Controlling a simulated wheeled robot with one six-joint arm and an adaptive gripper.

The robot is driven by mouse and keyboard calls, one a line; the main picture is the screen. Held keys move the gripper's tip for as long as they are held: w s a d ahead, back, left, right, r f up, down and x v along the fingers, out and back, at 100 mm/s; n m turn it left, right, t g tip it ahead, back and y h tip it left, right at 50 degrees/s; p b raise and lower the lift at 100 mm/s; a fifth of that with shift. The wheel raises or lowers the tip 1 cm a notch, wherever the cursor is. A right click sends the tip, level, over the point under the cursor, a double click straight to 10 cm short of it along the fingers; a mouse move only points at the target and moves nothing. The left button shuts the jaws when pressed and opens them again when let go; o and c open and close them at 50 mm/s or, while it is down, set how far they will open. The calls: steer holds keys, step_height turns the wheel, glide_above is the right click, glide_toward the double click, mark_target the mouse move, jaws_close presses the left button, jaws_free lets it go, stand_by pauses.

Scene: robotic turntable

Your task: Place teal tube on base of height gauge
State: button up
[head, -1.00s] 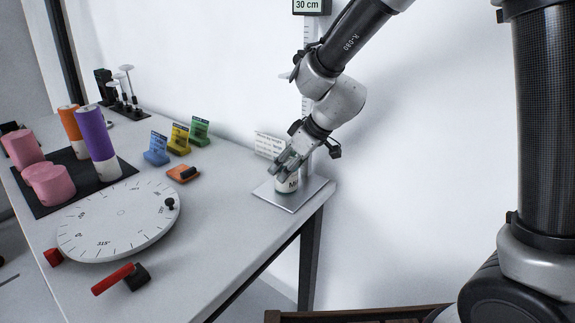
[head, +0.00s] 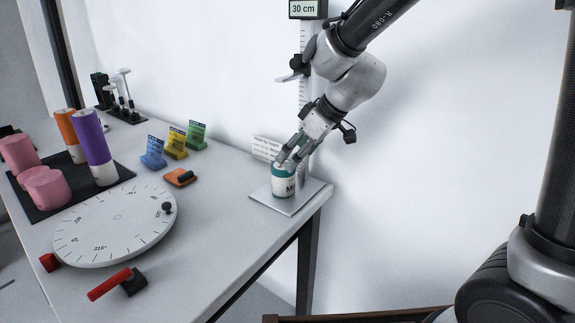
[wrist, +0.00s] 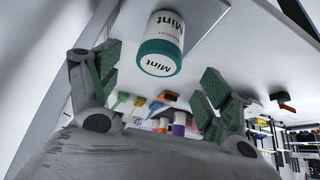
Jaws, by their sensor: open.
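The teal tube (head: 283,181), a short white and teal cylinder labelled "Mint", stands upright on the square metal base (head: 309,193) of the height gauge in the head view. The gauge's post rises behind it to a display reading 30 cm (head: 303,9). My gripper (head: 289,157) is just above and behind the tube's top. In the wrist view the tube (wrist: 161,45) lies beyond the open fingers of my gripper (wrist: 157,80), with nothing between them. The tube appears clear of the fingers there.
A white round turntable (head: 115,225) with a red-handled crank (head: 112,284) is at the front left. Blue, yellow and green card stands are behind. A small sign (head: 265,148) stands beside the gauge.

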steer(key=s+d+r+m+h, duration=0.15)
steer(key=s+d+r, duration=0.25)
steer(key=d, duration=0.4)
steer(key=s+d+r+m, duration=0.3)
steer(key=d+r, duration=0.1)
steer(key=d, duration=0.4)
steer(key=s+d+m+h, duration=0.4)
steer(key=s+d+m, duration=0.3)
steer(key=s+d, duration=0.7)
steer(key=shift+s+d+t, duration=0.4)
steer(key=shift+d, duration=0.55)
